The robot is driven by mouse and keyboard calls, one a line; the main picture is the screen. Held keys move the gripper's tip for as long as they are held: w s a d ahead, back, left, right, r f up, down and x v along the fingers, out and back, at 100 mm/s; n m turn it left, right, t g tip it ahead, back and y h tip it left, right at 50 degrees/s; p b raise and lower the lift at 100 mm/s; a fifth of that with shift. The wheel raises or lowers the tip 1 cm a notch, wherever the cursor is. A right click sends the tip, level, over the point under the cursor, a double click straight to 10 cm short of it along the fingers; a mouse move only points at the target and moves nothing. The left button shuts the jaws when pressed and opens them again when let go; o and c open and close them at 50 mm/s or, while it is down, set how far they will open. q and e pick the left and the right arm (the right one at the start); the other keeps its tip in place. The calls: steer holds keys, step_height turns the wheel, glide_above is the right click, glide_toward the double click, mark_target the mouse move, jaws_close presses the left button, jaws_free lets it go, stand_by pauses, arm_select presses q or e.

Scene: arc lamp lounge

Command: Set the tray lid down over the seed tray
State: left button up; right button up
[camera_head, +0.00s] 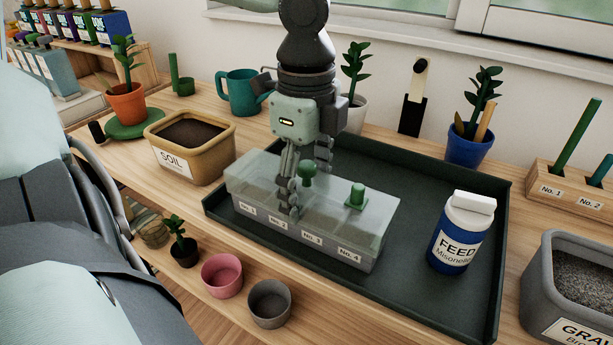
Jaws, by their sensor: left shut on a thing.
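The tray lid (255,178) is a clear, greenish box-shaped cover with a round green knob (307,171) and a square green piece (357,194) on top. It lies over the seed tray (330,252), a long grey tray with labels No. 1 to No. 4 along its front. Their outlines line up closely. I cannot tell whether the lid's rim touches the tray. My left gripper (308,182) reaches down from above and is shut on the lid by the knob, one finger in front and one behind. My right gripper is not in view.
A dark, rimmed work tray (430,290) surrounds the seed tray. A blue FEED bottle (457,235) stands inside it, right of the lid. A tan soil tub (195,148) is to the left. Pink (222,275) and grey (270,303) pots stand in front; a blue plant pot (468,148) stands behind.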

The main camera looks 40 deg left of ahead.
arm_select(q)
steer(key=shift+f, duration=0.35)
stand_by(0.7)
steer(key=o, duration=1.4)
step_height(320, 180, up, 12)
steer(key=shift+r, duration=0.1)
